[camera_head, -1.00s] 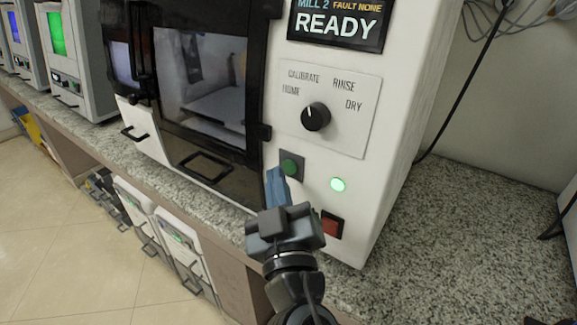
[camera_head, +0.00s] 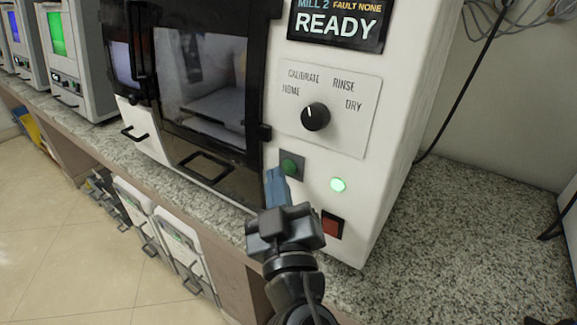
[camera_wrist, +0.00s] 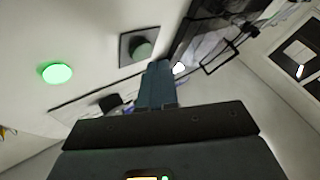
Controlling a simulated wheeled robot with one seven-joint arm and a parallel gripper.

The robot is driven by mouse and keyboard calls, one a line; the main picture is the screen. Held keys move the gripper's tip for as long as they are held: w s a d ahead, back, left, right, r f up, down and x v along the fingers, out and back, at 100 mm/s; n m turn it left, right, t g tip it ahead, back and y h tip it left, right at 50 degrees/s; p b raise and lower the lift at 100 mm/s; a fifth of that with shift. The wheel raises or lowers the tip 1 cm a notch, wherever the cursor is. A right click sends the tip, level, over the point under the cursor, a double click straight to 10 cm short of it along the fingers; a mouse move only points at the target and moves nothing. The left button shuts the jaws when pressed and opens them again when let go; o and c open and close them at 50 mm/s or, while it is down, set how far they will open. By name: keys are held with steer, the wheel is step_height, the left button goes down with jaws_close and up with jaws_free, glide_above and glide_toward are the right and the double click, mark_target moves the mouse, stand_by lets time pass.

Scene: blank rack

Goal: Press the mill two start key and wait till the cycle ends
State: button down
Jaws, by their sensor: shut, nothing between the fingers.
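Mill 2 (camera_head: 400,110) is a white machine with a dark-framed glass door (camera_head: 205,85). Its display (camera_head: 338,24) reads "MILL 2 FAULT NONE READY". A round green key (camera_head: 290,166) sits on a grey square plate; it also shows in the wrist view (camera_wrist: 143,50). My gripper (camera_head: 273,172) is shut and empty, its blue fingertips just below and left of the green key in the head view. In the wrist view the fingertips (camera_wrist: 159,66) are close to the key's plate; I cannot tell whether they touch.
A lit green lamp (camera_head: 338,185) and a red switch (camera_head: 332,224) lie right of the key. A dial (camera_head: 315,116) sits above, pointing between HOME and CALIBRATE. A door handle (camera_head: 204,166) protrudes at left.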

steer(key=shift+w+d, duration=0.1)
steer(key=shift+w+d, duration=0.15)
steer(key=shift+w, duration=0.05)
